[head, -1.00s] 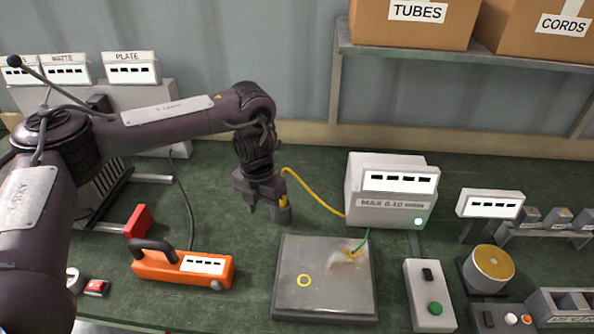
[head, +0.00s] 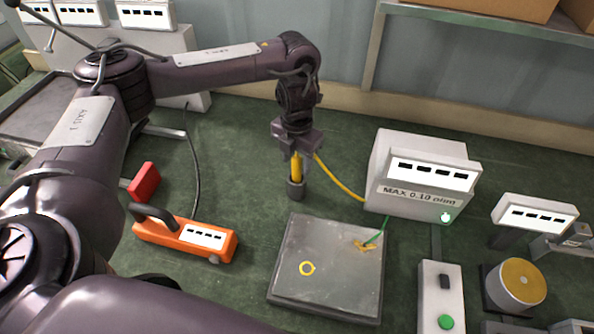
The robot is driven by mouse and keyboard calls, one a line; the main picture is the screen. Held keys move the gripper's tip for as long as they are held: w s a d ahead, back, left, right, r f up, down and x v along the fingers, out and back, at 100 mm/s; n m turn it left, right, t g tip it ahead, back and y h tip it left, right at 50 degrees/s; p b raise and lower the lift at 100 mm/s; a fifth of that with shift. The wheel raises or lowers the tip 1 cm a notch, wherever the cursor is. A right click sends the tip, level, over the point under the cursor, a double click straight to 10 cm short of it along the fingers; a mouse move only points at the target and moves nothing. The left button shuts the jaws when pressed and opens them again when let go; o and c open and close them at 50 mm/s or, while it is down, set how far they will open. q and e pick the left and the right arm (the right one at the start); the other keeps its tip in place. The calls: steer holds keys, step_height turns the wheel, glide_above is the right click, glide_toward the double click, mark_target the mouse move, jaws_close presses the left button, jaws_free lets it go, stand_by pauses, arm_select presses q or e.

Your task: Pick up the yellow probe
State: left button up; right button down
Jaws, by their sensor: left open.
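The yellow probe (head: 296,168) stands upright in a small grey cylindrical holder (head: 297,189) on the green bench, behind the metal plate. A yellow cable (head: 340,181) runs from its top to the white meter box. My left gripper (head: 297,150) points down directly above the holder, with its fingers around or beside the probe's upper part. It is open; whether a finger touches the probe I cannot tell. The probe's top is hidden by the gripper. My right gripper is not in view.
A white meter box (head: 420,172) marked MAX 0.10 ohm stands right of the probe. The grey plate (head: 325,285) with a yellow ring and green-wired clip lies in front. An orange handled device (head: 185,240) sits left. Bench between is clear.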

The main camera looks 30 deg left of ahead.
mark_target(297, 170)
arm_select(q)
step_height(297, 170, down, 4)
steer(key=shift+f, duration=0.1)
steer(key=shift+c, duration=0.5)
jaws_close()
